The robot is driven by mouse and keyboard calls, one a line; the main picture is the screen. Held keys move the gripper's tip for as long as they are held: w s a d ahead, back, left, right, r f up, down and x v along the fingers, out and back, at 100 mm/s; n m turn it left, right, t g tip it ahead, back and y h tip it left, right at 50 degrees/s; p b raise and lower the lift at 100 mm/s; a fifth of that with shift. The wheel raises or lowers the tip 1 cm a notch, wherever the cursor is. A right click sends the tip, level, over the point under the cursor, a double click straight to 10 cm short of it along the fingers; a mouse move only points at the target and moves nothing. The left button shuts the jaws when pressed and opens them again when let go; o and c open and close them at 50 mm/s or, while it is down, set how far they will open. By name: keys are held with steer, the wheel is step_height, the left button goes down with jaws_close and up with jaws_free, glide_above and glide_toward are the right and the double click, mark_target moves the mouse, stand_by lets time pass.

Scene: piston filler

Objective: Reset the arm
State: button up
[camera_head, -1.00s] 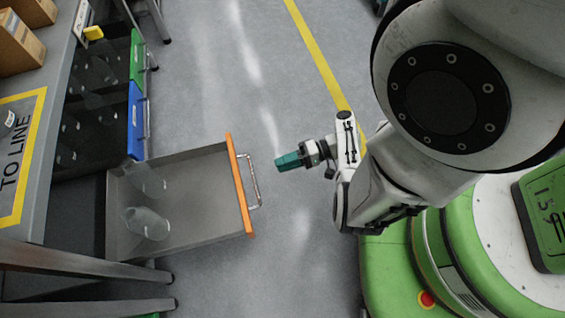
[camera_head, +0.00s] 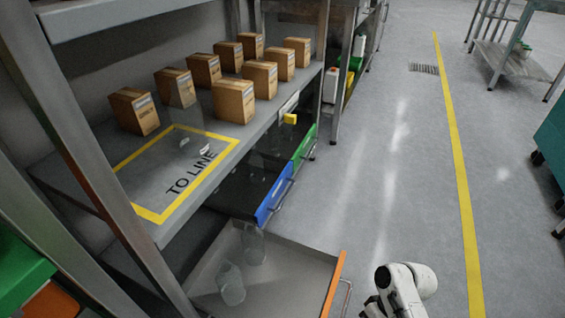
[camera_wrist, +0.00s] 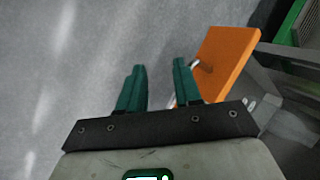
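In the wrist view my gripper (camera_wrist: 159,72) shows two teal fingers spread apart with only grey floor between them. It is open and empty. An open drawer with an orange front (camera_wrist: 228,62) is right of the fingers, its handle close by the right finger; I cannot tell whether they touch. In the head view my arm (camera_head: 405,287) shows at the bottom edge, right of the drawer's orange front (camera_head: 335,285), and the fingertips are out of the picture. The grey drawer holds two clear containers, one of them here (camera_head: 231,284).
A shelf with several cardboard boxes (camera_head: 234,100) and a yellow "TO LINE" frame (camera_head: 150,214) stands at left. Blue (camera_head: 273,203) and green (camera_head: 303,146) drawer fronts sit behind the open drawer. A cart (camera_head: 512,60) is far right. The floor between is clear.

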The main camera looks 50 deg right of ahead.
steer(key=w+a+r+n+h, duration=0.2)
steer(key=a+r+n+h, duration=0.15)
steer(key=r, duration=0.25)
steer(key=w+a+r+n+h, duration=0.2)
steer(key=a+r+h, duration=0.15)
steer(key=r, duration=0.35)
step_height(320, 180, up, 36)
steer(key=y+p, duration=0.1)
steer(key=p, duration=3.6)
steer(key=shift+w+a+f+m, duration=0.15)
steer(key=shift+w+f+m, duration=0.05)
steer(key=shift+m, duration=0.15)
steer(key=shift+s, duration=0.1)
